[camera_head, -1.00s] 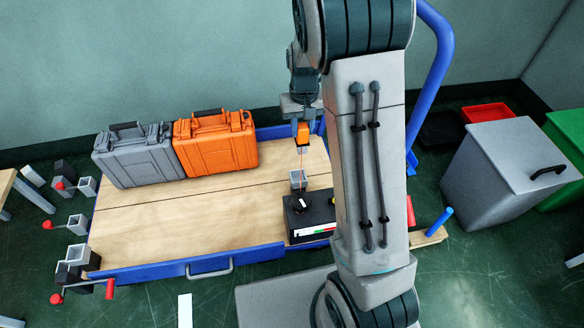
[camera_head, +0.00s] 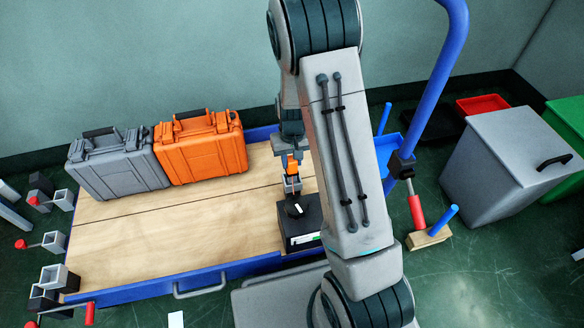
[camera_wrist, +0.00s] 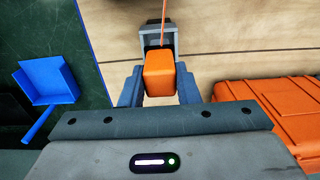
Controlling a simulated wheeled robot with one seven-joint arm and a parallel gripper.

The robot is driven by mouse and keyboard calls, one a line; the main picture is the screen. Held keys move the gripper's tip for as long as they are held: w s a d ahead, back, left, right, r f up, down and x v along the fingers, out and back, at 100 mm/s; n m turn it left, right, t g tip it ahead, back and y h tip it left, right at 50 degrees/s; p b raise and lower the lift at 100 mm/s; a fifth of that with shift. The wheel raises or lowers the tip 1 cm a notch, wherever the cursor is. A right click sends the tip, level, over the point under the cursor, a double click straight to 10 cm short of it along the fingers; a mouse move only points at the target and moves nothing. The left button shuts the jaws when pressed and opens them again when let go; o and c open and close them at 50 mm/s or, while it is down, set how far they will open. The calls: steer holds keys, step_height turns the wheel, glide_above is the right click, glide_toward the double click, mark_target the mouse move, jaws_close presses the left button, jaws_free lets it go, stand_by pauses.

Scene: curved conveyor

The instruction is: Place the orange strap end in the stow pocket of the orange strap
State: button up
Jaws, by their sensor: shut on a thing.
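My gripper (camera_head: 292,150) is shut on the orange strap end (camera_head: 292,165), an orange block. It also shows between my fingers in the wrist view (camera_wrist: 159,76). The grey, open-topped stow pocket (camera_head: 292,186) is directly below the block in the head view, at the black box with a knob (camera_head: 300,222). In the wrist view the pocket (camera_wrist: 146,45) is just beyond the block, which overlaps its opening. I cannot tell whether the block's tip is inside. A thin orange strap (camera_wrist: 164,18) runs from the pocket area towards the top of the wrist view.
An orange case (camera_head: 205,150) and a grey case (camera_head: 118,165) stand on the wooden cart deck (camera_head: 165,220). Empty grey pockets (camera_head: 62,200) line the cart's left side. A blue handle rail (camera_head: 440,75) rises right of my arm. The deck's middle is clear.

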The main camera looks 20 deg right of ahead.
steer(key=shift+f, duration=1.15)
steer(key=shift+f+b, duration=0.2)
steer(key=shift+b, duration=0.2)
steer(key=o, duration=1.1)
steer(key=shift+r, duration=0.15)
